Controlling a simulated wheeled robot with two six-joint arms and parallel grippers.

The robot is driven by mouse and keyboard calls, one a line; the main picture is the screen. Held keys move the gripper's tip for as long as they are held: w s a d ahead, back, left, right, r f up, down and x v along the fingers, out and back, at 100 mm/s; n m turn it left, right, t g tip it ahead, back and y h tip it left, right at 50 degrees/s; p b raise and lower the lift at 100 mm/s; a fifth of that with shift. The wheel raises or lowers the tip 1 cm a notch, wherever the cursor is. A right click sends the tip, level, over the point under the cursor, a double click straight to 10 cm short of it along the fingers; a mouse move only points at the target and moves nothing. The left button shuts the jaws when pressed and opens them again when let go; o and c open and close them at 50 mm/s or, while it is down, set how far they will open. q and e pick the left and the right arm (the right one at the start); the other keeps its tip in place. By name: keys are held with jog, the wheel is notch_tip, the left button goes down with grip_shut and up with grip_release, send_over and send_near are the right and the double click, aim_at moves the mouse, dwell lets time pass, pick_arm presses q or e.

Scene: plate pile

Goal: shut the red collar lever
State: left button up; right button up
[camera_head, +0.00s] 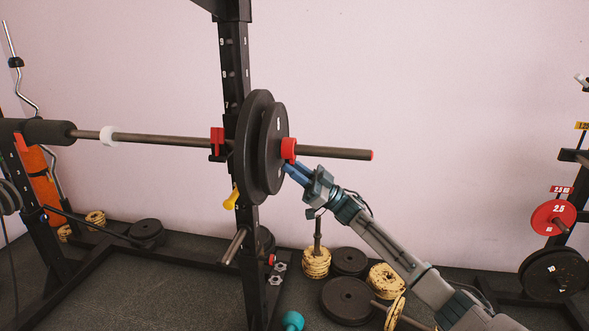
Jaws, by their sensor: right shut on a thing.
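A red collar (288,149) sits on the bar sleeve (340,153), right against the outer of the black plates (270,150) on the racked barbell. My right gripper (290,170) reaches up from the lower right, its blue fingers at the underside of the collar. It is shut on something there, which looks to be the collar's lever. The lever itself is mostly hidden by the fingers, so its angle cannot be told. My left gripper is not in view.
The black rack upright (253,270) stands just left of my right gripper, with a yellow-handled pin (231,197). Black and tan plates (347,300) lie on the floor below. A rack with a red plate (553,217) stands at the right. The space right of the bar end is clear.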

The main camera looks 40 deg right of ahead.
jog(key=shift+r+p, duration=0.3)
jog(key=shift+r, duration=0.15)
grip_shut()
jog(key=shift+y, duration=0.3)
jog(key=o, duration=0.9)
grip_release()
jog(key=shift+s+a, duration=0.1)
jog(key=shift+a, duration=0.05)
jog(key=shift+o, duration=0.2)
jog(key=shift+f, duration=0.1)
jog(key=shift+f, duration=0.15)
jog(key=v, duration=1)
jog(key=shift+s+d, duration=0.25)
jog(key=shift+d, duration=0.1)
